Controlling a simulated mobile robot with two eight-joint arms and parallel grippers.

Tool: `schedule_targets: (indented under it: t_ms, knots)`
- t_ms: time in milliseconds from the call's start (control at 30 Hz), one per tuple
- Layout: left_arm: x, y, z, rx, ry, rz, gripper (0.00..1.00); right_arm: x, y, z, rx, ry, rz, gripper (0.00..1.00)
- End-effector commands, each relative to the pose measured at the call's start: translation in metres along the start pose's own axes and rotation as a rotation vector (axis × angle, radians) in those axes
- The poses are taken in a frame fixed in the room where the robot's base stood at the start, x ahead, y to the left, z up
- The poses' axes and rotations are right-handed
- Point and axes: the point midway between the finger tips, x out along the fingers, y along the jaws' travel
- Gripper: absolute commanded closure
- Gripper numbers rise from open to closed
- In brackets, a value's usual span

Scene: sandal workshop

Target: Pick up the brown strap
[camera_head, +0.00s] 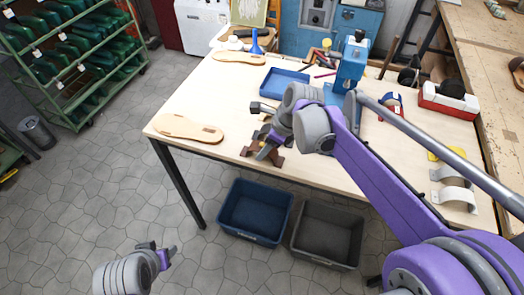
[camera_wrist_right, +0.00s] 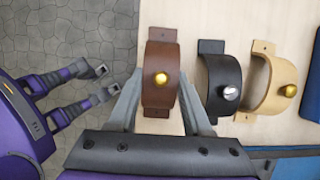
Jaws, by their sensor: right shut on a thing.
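The brown strap (camera_wrist_right: 160,62) is an arched band with flat end tabs and a gold round stud. It stands near the table's front edge in the head view (camera_head: 248,151), partly hidden by my right gripper (camera_head: 268,150). In the right wrist view, the fingers of my right gripper (camera_wrist_right: 160,105) are on both sides of the strap, shut on it. The strap looks to be at the tabletop; I cannot tell whether it is lifted. My left gripper (camera_head: 160,252) is low over the floor, left of the table, its fingers apart and empty in the wrist view (camera_wrist_right: 92,84).
A black strap (camera_wrist_right: 224,88) and a tan strap (camera_wrist_right: 268,98) stand close to the right of the brown one. A sole (camera_head: 188,129) lies left on the table (camera_head: 210,95). A blue tray (camera_head: 285,82) lies behind. A blue crate (camera_head: 255,236) and a grey crate (camera_head: 325,262) stand below.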

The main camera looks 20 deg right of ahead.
Motion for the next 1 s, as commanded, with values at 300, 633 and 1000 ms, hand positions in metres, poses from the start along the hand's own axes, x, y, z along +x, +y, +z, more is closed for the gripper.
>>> schedule_targets:
  t_ms: [300, 633, 1000]
  knots:
    - [0.000, 0.000, 0.000, 0.000, 0.000, 0.000, 0.50, 0.000, 0.000, 0.000, 0.000, 0.000, 0.000, 1.00]
    - [-0.002, 0.000, -0.002, 0.000, 0.002, 0.000, 0.50, -0.030, 0.000, 0.012, 0.000, 0.000, 0.000, 1.00]
    - [-0.005, 0.000, -0.005, 0.000, 0.004, 0.000, 0.50, -0.088, 0.000, 0.036, 0.000, 0.000, 0.000, 1.00]
